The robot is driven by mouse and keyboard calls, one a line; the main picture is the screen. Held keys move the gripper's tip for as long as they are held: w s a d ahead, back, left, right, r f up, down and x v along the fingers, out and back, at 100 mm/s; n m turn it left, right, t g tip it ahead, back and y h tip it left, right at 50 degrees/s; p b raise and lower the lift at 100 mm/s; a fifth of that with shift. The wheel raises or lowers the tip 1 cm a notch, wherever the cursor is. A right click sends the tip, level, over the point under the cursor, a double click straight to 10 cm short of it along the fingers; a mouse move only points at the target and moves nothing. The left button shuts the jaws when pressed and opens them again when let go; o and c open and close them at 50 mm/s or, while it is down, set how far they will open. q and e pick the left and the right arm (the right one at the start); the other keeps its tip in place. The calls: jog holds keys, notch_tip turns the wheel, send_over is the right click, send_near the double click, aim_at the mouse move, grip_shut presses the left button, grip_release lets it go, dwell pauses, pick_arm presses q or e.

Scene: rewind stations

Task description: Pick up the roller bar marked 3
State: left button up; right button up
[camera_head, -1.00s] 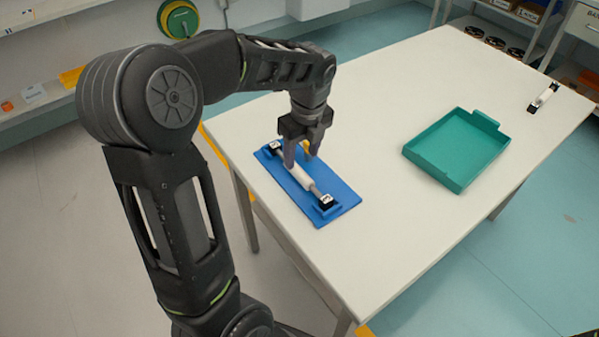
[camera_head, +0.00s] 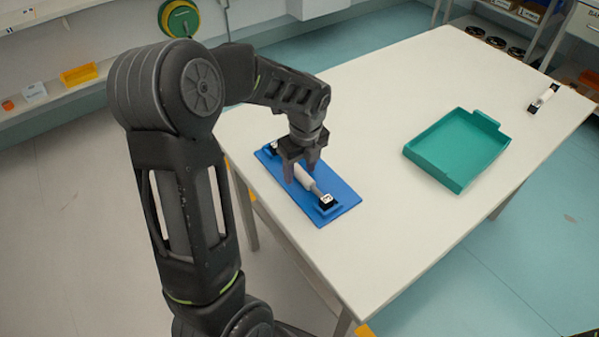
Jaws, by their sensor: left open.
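A roller bar (camera_head: 304,177) with a white middle and dark end blocks lies on a blue mat (camera_head: 345,193) at the left part of the table. Its near end block (camera_head: 327,200) carries a white label; the number is too small to read. My left gripper (camera_head: 301,178) is open and points down over the bar, its fingers close to the white part. I cannot tell whether they touch it. The hand hides part of the bar and mat. A second, similar white bar (camera_head: 543,98) with dark ends lies at the table's far right. My right gripper is not in view.
A green tray (camera_head: 459,186), empty, stands on the right half of the white table (camera_head: 390,240). The table between mat and tray is clear. Shelves with black reels (camera_head: 495,42) stand behind the far edge.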

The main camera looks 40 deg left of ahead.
pick_arm(q)
jog(key=shift+c, duration=0.3)
grip_shut()
dwell(0.6)
